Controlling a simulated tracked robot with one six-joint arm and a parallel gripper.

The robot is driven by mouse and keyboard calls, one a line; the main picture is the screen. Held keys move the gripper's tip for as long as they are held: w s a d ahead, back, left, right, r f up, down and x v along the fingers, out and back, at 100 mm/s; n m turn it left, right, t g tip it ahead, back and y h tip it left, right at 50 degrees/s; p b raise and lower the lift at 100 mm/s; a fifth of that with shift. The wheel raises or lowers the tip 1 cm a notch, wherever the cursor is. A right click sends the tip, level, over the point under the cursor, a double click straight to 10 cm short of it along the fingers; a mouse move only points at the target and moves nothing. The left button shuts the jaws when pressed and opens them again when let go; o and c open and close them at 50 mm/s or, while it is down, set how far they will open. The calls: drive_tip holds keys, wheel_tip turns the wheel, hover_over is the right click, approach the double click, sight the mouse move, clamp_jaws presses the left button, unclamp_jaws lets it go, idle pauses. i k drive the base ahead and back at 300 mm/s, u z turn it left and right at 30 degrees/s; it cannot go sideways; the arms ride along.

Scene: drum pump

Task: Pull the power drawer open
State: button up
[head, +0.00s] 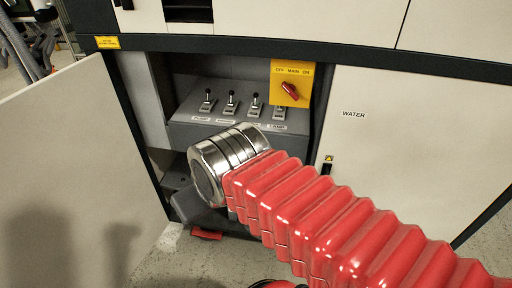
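A grey panel unit (180,134) with several black-tipped levers sits inside the open cabinet bay. It looks like the power drawer, but no "power" label is readable. Labels under its levers include PUMP and LAMP. How far out it stands is hard to tell. My arm comes in from the lower right and its metal wrist covers the unit's lower front. My gripper (197,212) appears as a dark shape below and left of the wrist, low in the bay. Its fingers are mostly hidden, so whether it is open or touches anything is unclear.
A cream door (80,165) stands swung open at the left. A yellow plate (291,70) with a red OFF/MAIN/ON switch (290,90) hangs at the bay's upper right. A cream panel marked WATER (420,130) is closed at the right. A small red item (206,235) lies low near the floor.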

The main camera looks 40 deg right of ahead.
sight(194, 121)
drive_tip(key=z, duration=0.9)
drive_tip(key=k, duration=1.25)
drive_tip(key=u, duration=0.35)
drive_tip(key=i, duration=0.8)
drive_tip(key=u, duration=0.45)
drive_tip(key=i, duration=1.35)
drive_tip(key=z, duration=0.35)
